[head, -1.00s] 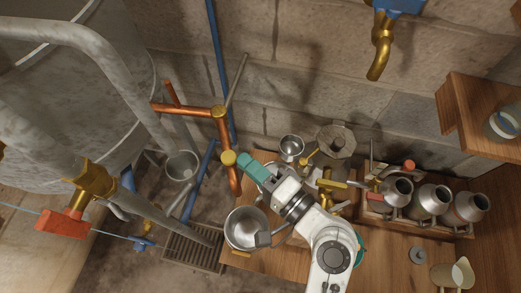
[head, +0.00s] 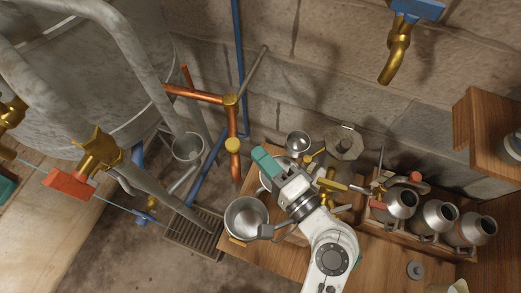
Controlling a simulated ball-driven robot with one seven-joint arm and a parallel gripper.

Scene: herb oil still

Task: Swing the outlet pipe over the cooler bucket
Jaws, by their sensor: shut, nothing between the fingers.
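The copper outlet pipe (head: 235,169) has brass joints and runs from the large grey still, bending down towards the table's left edge. A grey metal bucket (head: 187,147), which looks like the cooler bucket, stands left of the pipe's lower end, beside the still. The pipe's end does not appear above this bucket. My gripper (head: 264,158), with teal fingers, is shut and empty. It is just right of the pipe's lower joint in the picture, with a small gap between; the depth is hard to judge.
A steel pot (head: 246,218) stands on the wooden table (head: 285,262), beside my arm. Several metal jars stand in a wooden rack (head: 430,235) at right. A floor grate (head: 195,235) lies below the bucket. A blue pipe (head: 239,60) rises behind the copper pipe. A wooden shelf (head: 490,130) juts out at right.

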